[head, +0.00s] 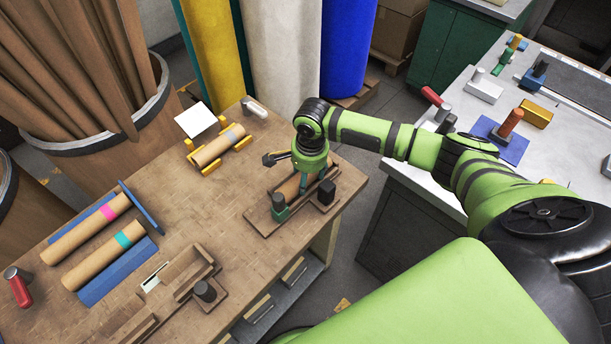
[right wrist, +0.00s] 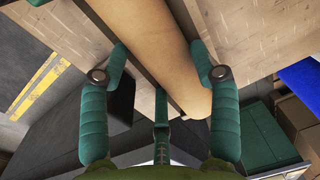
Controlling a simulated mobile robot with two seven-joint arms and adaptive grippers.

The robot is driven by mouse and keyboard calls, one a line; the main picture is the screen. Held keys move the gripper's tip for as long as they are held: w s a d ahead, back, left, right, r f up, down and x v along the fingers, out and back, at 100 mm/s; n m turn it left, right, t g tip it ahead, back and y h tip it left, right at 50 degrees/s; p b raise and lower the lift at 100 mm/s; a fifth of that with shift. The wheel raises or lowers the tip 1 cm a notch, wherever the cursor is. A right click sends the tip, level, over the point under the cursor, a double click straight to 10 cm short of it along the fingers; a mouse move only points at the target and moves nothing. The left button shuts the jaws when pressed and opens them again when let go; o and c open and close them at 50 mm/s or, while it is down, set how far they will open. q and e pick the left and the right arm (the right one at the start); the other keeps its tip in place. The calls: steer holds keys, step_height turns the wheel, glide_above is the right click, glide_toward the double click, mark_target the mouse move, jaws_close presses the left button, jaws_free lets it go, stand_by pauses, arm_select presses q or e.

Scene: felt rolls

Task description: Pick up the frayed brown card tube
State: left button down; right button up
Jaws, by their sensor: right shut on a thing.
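A plain brown card tube (head: 289,187) lies in a wooden holder (head: 262,222) near the right edge of the wooden bench. My right gripper (head: 309,186) reaches down over it and is shut on it. In the right wrist view the tube (right wrist: 150,45) runs between the two green fingers of the gripper (right wrist: 160,75), one on each side. Its near end looks rounded there; I cannot make out fraying. The gripper hides part of the tube in the head view, and I cannot tell whether it is clear of the holder. My left gripper is not in view.
A grey-banded tube (head: 211,151) rests on yellow cradles. Pink-banded (head: 85,230) and teal-banded (head: 103,262) tubes lie on a blue rack. Dark-knobbed wooden fixtures (head: 187,268) stand at the front. A grey table (head: 430,178) with tools stands to the right, past a floor gap.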

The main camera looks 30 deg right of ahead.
mark_target(309, 177)
steer(key=shift+s, duration=0.1)
steer(key=shift+r, duration=0.3)
steer(key=r, duration=0.2)
steer(key=r+b, duration=0.1)
steer(key=shift+s+d+r, duration=0.15)
steer(key=shift+d+r, duration=0.05)
steer(key=shift+d, duration=0.05)
steer(key=s+d+r+b, duration=0.2)
steer(key=s+d+r, duration=0.4)
steer(key=s+r, duration=0.1)
steer(key=shift+s+d, duration=0.4)
steer(key=shift+s, duration=0.45)
steer(key=shift+f, duration=0.1)
